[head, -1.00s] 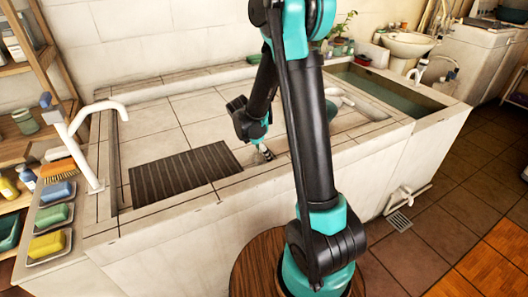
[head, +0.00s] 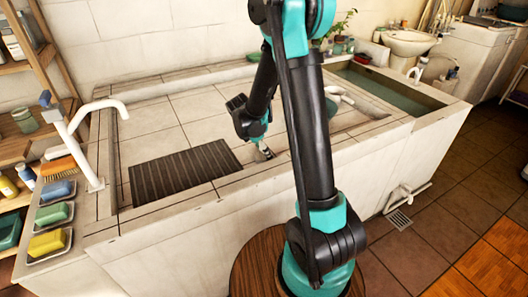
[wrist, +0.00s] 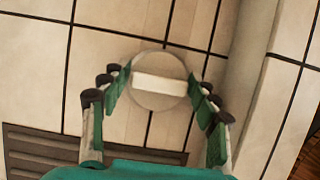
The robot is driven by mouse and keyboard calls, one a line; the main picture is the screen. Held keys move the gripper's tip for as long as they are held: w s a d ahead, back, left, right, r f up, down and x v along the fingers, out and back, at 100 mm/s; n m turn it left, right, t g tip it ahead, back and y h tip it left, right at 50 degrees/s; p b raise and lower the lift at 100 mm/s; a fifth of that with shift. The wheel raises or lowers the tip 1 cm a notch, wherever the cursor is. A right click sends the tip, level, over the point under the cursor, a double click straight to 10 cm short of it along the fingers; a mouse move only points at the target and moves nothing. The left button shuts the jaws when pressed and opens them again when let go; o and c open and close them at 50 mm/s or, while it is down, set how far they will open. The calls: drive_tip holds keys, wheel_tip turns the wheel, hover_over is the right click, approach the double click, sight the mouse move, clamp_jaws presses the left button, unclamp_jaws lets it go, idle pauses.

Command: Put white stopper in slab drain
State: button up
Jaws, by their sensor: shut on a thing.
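The white stopper shows in the wrist view as a pale round disc with a raised white bar (wrist: 160,85) across it. My gripper (wrist: 158,92) is shut on it, with a finger on either side of the disc. In the head view my gripper (head: 265,152) points down low over the tiled slab (head: 195,107), near its front edge and right of the dark ribbed mat. The stopper is too small to make out there. I cannot tell whether it touches the slab. No slab drain opening can be made out; it may be hidden under the stopper or behind my arm.
The dark ribbed mat (head: 185,172) lies left of my gripper. A white tap (head: 85,145) stands at the slab's left end, beside several soap dishes. The raised front rim (head: 225,192) runs close by. A water-filled basin (head: 385,90) is at right.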

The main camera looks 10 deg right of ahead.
drive_tip(key=shift+f, duration=0.45)
drive_tip(key=o, duration=1)
drive_tip(key=shift+c, duration=0.2)
drive_tip(key=v, duration=1.1)
idle(0.3)
